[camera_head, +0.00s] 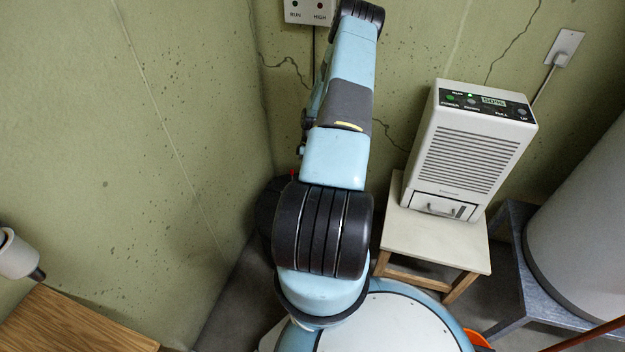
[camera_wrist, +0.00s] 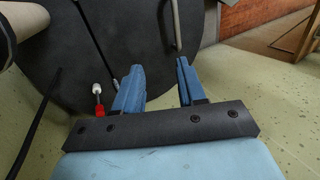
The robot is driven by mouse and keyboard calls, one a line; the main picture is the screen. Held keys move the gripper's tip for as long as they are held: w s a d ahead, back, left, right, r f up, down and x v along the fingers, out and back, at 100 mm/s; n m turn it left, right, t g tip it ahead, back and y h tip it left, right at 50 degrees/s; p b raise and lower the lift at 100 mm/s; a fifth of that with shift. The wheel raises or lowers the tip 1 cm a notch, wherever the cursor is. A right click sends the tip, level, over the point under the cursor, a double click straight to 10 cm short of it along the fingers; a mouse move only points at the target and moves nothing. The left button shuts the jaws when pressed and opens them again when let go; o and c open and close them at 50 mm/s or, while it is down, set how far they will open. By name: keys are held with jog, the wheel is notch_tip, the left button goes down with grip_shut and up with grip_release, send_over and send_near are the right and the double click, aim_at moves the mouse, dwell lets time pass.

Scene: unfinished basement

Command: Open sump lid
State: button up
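The sump lid (camera_wrist: 135,40) is a dark round disc filling the upper left of the wrist view. A thin grey bar handle (camera_wrist: 177,25) shows on it near its right side. In the head view, a dark edge that looks like the lid (camera_head: 266,205) shows left of my arm; the rest is hidden behind the arm. My gripper (camera_wrist: 160,66) has two blue fingers spread apart with nothing between them. The handle lies just beyond the fingertips, nearer the right finger; whether they touch is unclear. My gripper is hidden in the head view.
A pale pipe (camera_wrist: 22,22), dark cords and a red-and-white piece (camera_wrist: 98,100) are at the lid. A dehumidifier (camera_head: 466,152) stands on a small stool (camera_head: 425,238), right of my arm. A large grey cylinder (camera_head: 585,215) is at right, a wooden top (camera_head: 70,325) at lower left.

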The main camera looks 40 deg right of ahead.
jog(key=s+a+r, duration=0.6)
jog(key=s+r, duration=0.1)
jog(key=s, duration=0.3)
jog(key=shift+s+r, duration=0.15)
jog(key=shift+r, duration=0.05)
dwell(0.3)
jog(key=w+a+r+m+t+h, duration=0.15)
jog(key=a+r, duration=0.25)
jog(key=r, duration=0.7)
jog(key=w+a+r+h, duration=0.2)
jog(key=w+a+r, duration=0.15)
jog(key=r, duration=0.85)
jog(key=w+a+r+m+t+h, duration=0.15)
jog(key=a+r, duration=0.25)
jog(key=r, duration=0.7)
jog(key=s+a+r+m+t+h, duration=0.15)
jog(key=s+a+r, duration=0.35)
jog(key=a+r, duration=0.7)
jog(key=s+a+r+t+y, duration=0.1)
jog(key=s+a+r+t, duration=0.1)
jog(key=s+a+r, duration=0.1)
jog(key=s+a+r+m+t, duration=0.1)
jog(key=s+a+r, duration=0.2)
jog(key=s+r, duration=0.2)
jog(key=s, duration=0.3)
jog(key=shift+s+t+y, duration=0.3)
jog(key=shift+t+y, duration=0.05)
